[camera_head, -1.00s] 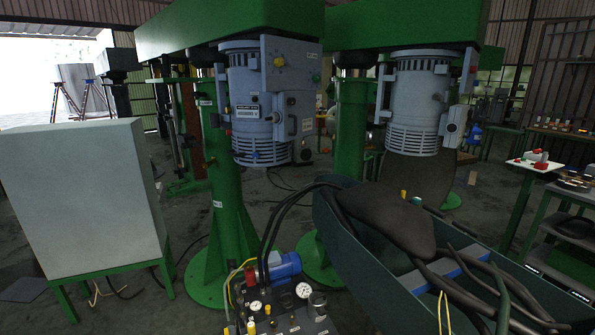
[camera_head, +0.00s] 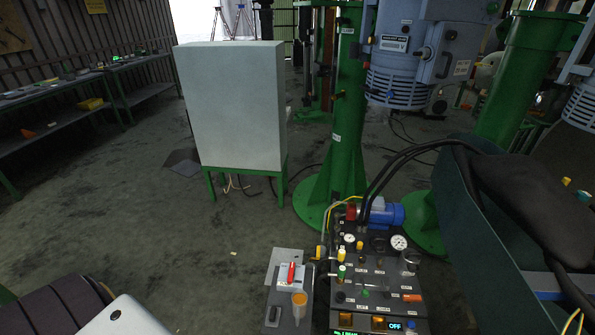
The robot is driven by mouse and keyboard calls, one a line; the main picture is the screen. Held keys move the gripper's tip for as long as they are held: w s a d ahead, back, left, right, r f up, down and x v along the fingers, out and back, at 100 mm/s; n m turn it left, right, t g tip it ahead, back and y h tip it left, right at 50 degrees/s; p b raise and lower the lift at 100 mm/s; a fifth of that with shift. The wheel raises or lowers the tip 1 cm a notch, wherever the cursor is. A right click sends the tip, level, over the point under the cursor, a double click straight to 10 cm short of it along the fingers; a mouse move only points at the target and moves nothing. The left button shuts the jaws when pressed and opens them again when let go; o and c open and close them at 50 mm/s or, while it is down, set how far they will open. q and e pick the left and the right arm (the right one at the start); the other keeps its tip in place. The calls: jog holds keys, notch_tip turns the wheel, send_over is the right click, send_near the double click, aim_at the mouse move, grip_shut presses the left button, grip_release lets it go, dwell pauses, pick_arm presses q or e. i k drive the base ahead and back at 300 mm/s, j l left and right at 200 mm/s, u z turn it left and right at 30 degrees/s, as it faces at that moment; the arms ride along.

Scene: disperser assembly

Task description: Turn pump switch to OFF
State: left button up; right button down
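A dark pump unit (camera_head: 375,272) stands on the floor at the lower middle, with a blue motor (camera_head: 381,214) at its back. Its sloped top carries round gauges, several small knobs, an orange lever (camera_head: 411,298) and labels too small to read. A lit display (camera_head: 394,325) at its front edge seems to read OFF. I cannot tell which control is the pump switch. A red handle (camera_head: 291,273) stands on a white box on a grey plate just left of the unit, with an orange cup-like part (camera_head: 299,300) in front. Neither gripper is in view.
A large grey cabinet (camera_head: 229,108) on green legs stands behind, left of a green column (camera_head: 338,140). A dark green trough (camera_head: 478,215) with black hoses is at the right. A workbench (camera_head: 52,98) runs along the left wall. The floor at left centre is open.

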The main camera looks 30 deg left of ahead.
aim_at(291, 273)
jog(key=u, duration=1.05)
